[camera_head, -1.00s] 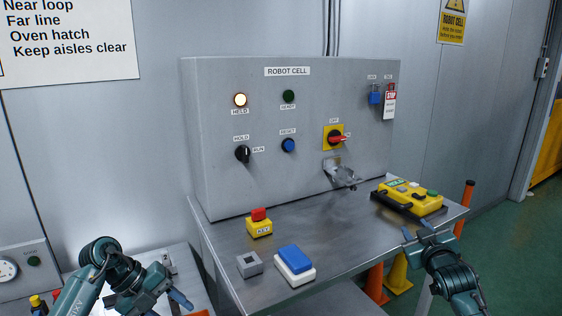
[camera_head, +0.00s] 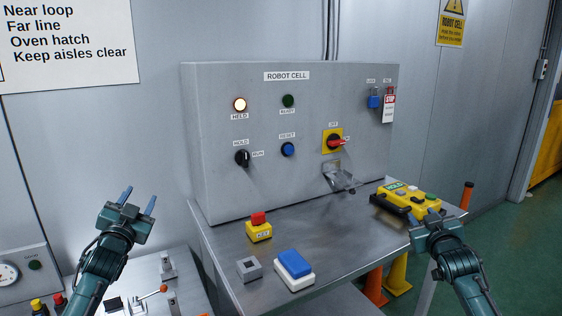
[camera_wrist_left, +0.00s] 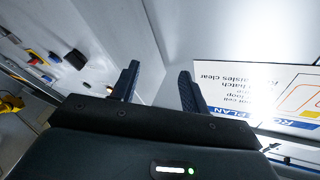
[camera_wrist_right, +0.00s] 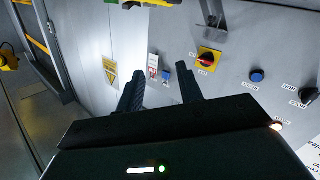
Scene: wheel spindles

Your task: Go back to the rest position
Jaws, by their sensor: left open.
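My left gripper (camera_head: 138,197) is raised at the left in the head view, fingers pointing up. In the left wrist view its two fingers (camera_wrist_left: 158,70) stand apart with nothing between them. My right gripper (camera_head: 424,216) is at the right of the head view, in front of the yellow pendant (camera_head: 405,192) and partly covering it. In the right wrist view its fingers (camera_wrist_right: 160,75) are apart and empty, pointing towards the panel side. Whether the right gripper touches the pendant is not clear.
A grey ROBOT CELL panel (camera_head: 215,115) stands at the back of a metal table (camera_head: 225,237). A yellow button box (camera_head: 259,229), a blue-and-white block (camera_head: 294,266) and a grey block (camera_head: 249,267) sit on it. A lower bench (camera_head: 149,270) with small levers is at the left.

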